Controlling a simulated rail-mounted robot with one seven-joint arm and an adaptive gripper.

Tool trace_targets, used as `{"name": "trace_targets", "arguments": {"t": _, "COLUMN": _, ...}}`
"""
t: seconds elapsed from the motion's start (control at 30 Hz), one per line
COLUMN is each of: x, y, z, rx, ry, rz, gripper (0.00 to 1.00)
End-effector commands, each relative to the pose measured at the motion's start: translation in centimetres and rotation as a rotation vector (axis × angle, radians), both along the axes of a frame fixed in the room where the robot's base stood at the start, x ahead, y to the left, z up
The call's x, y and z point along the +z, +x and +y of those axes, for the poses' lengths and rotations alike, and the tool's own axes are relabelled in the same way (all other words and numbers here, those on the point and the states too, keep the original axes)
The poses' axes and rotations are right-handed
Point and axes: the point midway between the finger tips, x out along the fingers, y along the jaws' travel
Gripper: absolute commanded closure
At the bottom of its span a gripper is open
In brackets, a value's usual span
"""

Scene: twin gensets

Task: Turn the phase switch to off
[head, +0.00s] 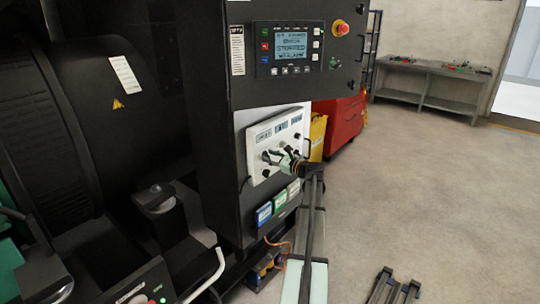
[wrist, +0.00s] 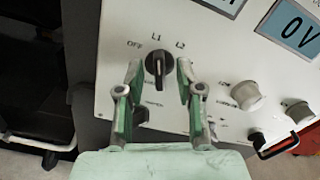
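The phase switch (wrist: 158,66) is a black rotary knob on a white panel (wrist: 125,20), with OFF, L1 and L2 printed around its top. Its grip stands nearly upright in the wrist view and appears to point at L1. My gripper (wrist: 158,76) is open, one finger on each side of the knob's lower part. I cannot tell whether the fingers touch it. In the head view my gripper (head: 276,157) is at the front of the white panel (head: 257,177) and hides most of the knob.
Meter displays (wrist: 298,28) sit above right on the panel. A control screen (head: 291,44) and red emergency button (head: 340,28) are above. The floor at right is mostly clear.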

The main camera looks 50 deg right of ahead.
Motion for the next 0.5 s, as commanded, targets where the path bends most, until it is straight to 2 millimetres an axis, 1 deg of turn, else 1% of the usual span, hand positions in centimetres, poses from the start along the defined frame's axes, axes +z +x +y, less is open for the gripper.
{"name": "trace_targets", "arguments": {"t": 0.1, "x": -0.01, "y": 0.39, "z": -0.03, "rx": 0.0, "ry": 0.0, "rz": 0.0, "gripper": 0.64}}
{"name": "trace_targets", "arguments": {"t": 0.33, "x": -0.06, "y": 0.42, "z": 0.01, "rx": 0.0, "ry": 0.0, "rz": 0.0, "gripper": 0.64}}
{"name": "trace_targets", "arguments": {"t": 0.37, "x": -0.05, "y": 0.41, "z": 0.01, "rx": 0.0, "ry": 0.0, "rz": 0.0, "gripper": 0.67}}
{"name": "trace_targets", "arguments": {"t": 0.4, "x": -0.05, "y": 0.41, "z": 0.01, "rx": 0.0, "ry": 0.0, "rz": 0.0, "gripper": 0.81}}
{"name": "trace_targets", "arguments": {"t": 0.43, "x": -0.05, "y": 0.41, "z": 0.01, "rx": 0.0, "ry": 0.0, "rz": 0.0, "gripper": 0.92}}
{"name": "trace_targets", "arguments": {"t": 0.47, "x": -0.05, "y": 0.41, "z": 0.01, "rx": 0.0, "ry": 0.0, "rz": 0.0, "gripper": 1.0}}
{"name": "trace_targets", "arguments": {"t": 0.5, "x": -0.05, "y": 0.42, "z": 0.0, "rx": 0.0, "ry": 0.0, "rz": 0.0, "gripper": 1.0}}
